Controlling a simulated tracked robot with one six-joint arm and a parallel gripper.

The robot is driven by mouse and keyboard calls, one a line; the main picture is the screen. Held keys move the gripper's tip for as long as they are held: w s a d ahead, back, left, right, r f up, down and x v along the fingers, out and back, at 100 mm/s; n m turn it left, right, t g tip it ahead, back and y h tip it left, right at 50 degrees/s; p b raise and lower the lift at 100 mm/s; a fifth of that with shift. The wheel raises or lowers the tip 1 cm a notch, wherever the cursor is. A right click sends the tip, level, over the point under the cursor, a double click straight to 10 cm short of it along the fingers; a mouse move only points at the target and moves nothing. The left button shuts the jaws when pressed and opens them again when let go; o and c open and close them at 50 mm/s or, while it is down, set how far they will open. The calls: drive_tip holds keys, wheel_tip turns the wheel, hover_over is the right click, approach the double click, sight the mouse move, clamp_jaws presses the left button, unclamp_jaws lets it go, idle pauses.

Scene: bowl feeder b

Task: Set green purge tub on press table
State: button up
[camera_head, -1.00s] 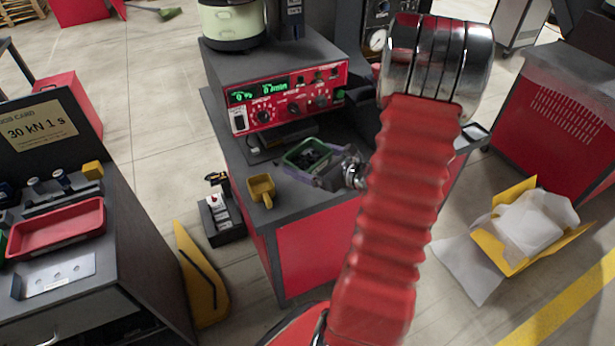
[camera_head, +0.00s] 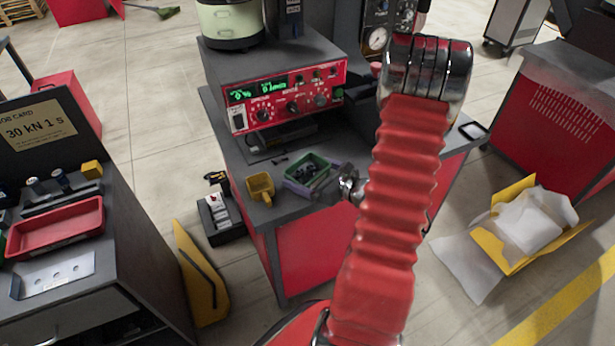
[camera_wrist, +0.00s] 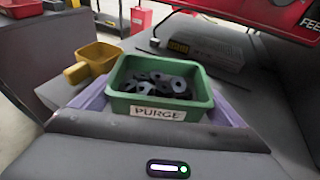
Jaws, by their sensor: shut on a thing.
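The green purge tub (camera_head: 306,166) holds several dark ring-like parts. In the wrist view the tub (camera_wrist: 160,112) is upright, with a white PURGE label facing me. My gripper (camera_head: 312,182) is shut on it, and its purple fingers lie along the tub's left and right sides in the wrist view. The tub is over the feeder bench (camera_head: 240,160), near its front; I cannot tell whether its base touches the top. A dark-topped bench (camera_head: 125,255) with a 30 kN job card (camera_head: 38,128) stands at the left; the press itself is not clearly seen.
A yellow scoop (camera_head: 260,187) sits just left of the tub. The red control box (camera_head: 287,95) stands behind it. On the left bench are a red tray (camera_head: 60,225) and a metal plate (camera_head: 55,275). A yellow floor piece (camera_head: 200,275) stands between the benches.

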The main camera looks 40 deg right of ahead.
drive_tip(key=shift+f, duration=0.8)
drive_tip(key=shift+f, duration=0.1)
drive_tip(key=o, duration=0.9)
drive_tip(key=shift+s, duration=0.1)
drive_tip(key=v, duration=1.2)
